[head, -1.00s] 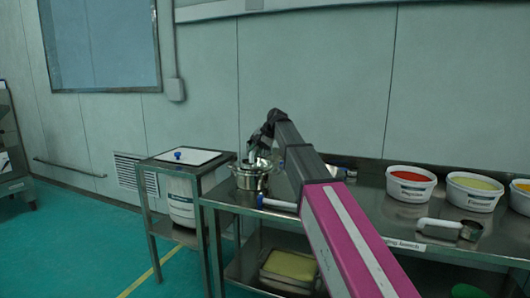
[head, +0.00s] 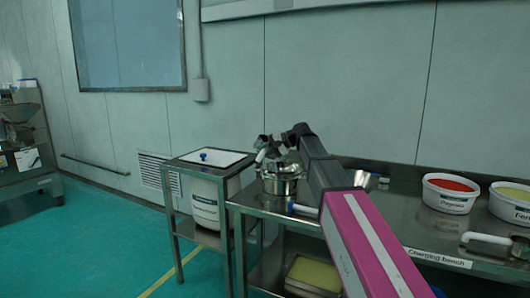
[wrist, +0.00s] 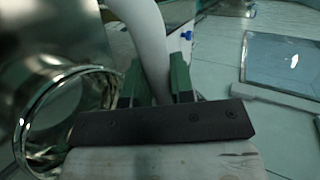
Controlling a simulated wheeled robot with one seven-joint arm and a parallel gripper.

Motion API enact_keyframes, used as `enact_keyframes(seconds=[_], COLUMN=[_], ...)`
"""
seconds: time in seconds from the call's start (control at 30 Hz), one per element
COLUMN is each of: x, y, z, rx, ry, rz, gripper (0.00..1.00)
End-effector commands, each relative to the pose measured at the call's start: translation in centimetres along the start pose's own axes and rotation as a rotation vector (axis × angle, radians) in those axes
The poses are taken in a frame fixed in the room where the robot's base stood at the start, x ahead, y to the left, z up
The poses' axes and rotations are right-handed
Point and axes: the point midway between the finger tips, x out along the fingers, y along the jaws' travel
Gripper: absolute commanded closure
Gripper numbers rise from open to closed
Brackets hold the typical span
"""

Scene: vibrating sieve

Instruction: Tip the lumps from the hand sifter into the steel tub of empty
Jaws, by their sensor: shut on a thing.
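My gripper (wrist: 155,82) is shut on the pale handle (wrist: 148,35) of the hand sifter, which runs out of the top of the wrist view. The head view shows my gripper (head: 268,150) above the left part of a round steel tub (head: 281,184) at the bench's left end. The sifter's bowl and any lumps cannot be made out. In the wrist view a shiny round steel rim (wrist: 32,105), probably the tub's, lies left of my fingers. The tub's inside is too small and dark to read.
White tubs of red powder (head: 449,194) and yellow powder (head: 512,203) stand right. A white-handled scoop (head: 487,238) lies near the front edge.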

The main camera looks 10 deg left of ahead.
Motion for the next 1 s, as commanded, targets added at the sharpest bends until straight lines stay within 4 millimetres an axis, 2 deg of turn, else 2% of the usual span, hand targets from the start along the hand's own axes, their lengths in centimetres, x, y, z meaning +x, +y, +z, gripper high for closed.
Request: enact_keyframes(seconds=[0.7,1.0], x=[-1.5,-2.3], y=[2.1,3.2], z=[0.0,0.0], rx=[0.004,0.003], ry=[0.006,0.008], rz=[-0.679,-0.916], gripper=[1.0,1.0])
